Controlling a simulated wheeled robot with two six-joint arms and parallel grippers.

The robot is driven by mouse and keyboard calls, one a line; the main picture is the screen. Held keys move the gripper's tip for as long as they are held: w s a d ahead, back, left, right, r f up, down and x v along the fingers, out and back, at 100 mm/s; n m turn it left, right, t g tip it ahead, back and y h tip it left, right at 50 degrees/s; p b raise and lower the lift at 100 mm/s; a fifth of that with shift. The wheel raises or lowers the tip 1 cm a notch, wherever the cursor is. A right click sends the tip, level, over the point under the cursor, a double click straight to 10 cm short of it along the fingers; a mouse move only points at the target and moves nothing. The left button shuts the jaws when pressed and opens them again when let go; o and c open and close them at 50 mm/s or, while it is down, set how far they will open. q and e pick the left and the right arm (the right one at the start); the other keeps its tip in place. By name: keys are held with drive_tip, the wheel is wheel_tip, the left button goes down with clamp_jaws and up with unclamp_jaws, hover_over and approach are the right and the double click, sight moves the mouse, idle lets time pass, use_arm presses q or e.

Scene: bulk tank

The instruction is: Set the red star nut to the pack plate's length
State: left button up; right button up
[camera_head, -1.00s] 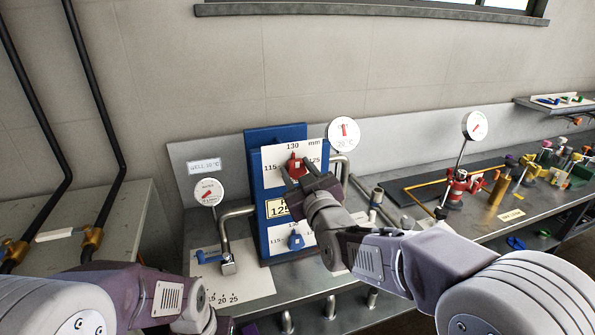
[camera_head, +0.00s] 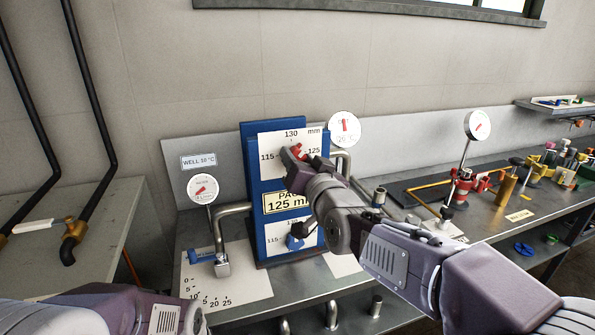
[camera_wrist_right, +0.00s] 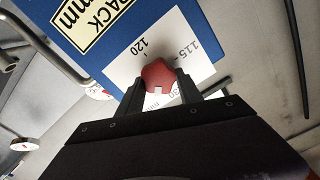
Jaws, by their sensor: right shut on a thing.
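The red star nut (camera_head: 299,150) sits on the upper white scale of the blue panel (camera_head: 262,215). My right gripper (camera_head: 301,156) is shut on it, and its body hides part of the scale. In the right wrist view the two fingers (camera_wrist_right: 161,88) flank the nut (camera_wrist_right: 160,74). A white mark on the nut faces down in that view, on the side of the printed "mm"; its exact reading is not clear. The pack plate (camera_head: 285,203) is yellow and reads 125 mm, partly covered by my right arm. My left arm shows at the lower left, its gripper out of view.
A lower blue knob (camera_head: 294,242) sits below the plate. A blue lever (camera_head: 203,255) and a round gauge (camera_head: 202,189) stand to the left, another gauge (camera_head: 344,128) to the right. Pipes flank the panel. Valves and tools crowd the bench further right.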

drive_tip(key=shift+d+f+m+b, duration=0.1)
drive_tip(key=shift+f+m+b, duration=0.05)
drive_tip(key=shift+m+b, duration=1.75)
drive_tip(key=shift+d+f+m+b, duration=0.15)
drive_tip(key=shift+m+b, duration=1)
drive_tip(key=shift+m, duration=1.45)
drive_tip(key=shift+a, duration=0.1)
drive_tip(key=o, duration=1.4)
drive_tip(key=shift+c, duration=0.2)
drive_tip(key=shift+r, duration=0.1)
